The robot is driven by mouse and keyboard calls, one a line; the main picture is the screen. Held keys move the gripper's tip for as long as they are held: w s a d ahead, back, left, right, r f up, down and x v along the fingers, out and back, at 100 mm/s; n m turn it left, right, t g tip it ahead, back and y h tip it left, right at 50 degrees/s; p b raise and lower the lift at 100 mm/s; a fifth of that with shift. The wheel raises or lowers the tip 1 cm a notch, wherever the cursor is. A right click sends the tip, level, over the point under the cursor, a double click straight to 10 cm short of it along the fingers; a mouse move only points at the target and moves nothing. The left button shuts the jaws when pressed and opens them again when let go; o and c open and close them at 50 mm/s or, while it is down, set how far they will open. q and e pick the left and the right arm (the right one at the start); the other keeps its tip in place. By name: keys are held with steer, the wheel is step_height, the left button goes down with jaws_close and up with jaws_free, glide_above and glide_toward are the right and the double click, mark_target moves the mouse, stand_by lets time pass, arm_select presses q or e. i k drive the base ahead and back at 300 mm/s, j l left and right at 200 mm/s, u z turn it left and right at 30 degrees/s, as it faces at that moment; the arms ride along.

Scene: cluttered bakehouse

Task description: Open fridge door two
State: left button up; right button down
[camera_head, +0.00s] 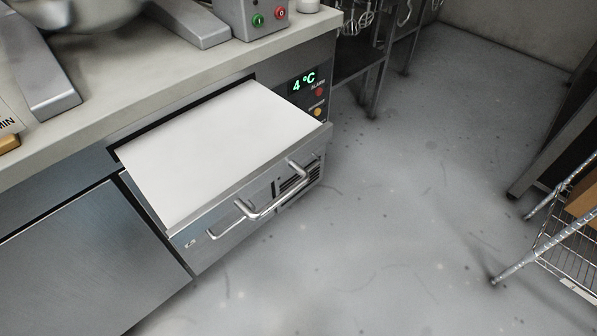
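A stainless fridge counter runs along the left under a pale worktop. One drawer-like front (250,212) with a bar handle (272,196) stands pulled out, with a flat white top surface (220,145) behind it. To its left a flat steel door (88,268) looks shut; its handle does not show. No label shows which front is fridge door two. A green display (303,82) reads 4 °C at the counter's right end. Neither of my grippers is in view.
A mixer with a steel bowl (75,12) and a grey control box (255,15) stand on the worktop (110,90). A dark rack with whisks (357,20) is behind. A wire shelf (570,250) stands at right. The grey floor (400,200) between is clear.

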mark_target(91, 264)
steer(key=u, duration=2.1)
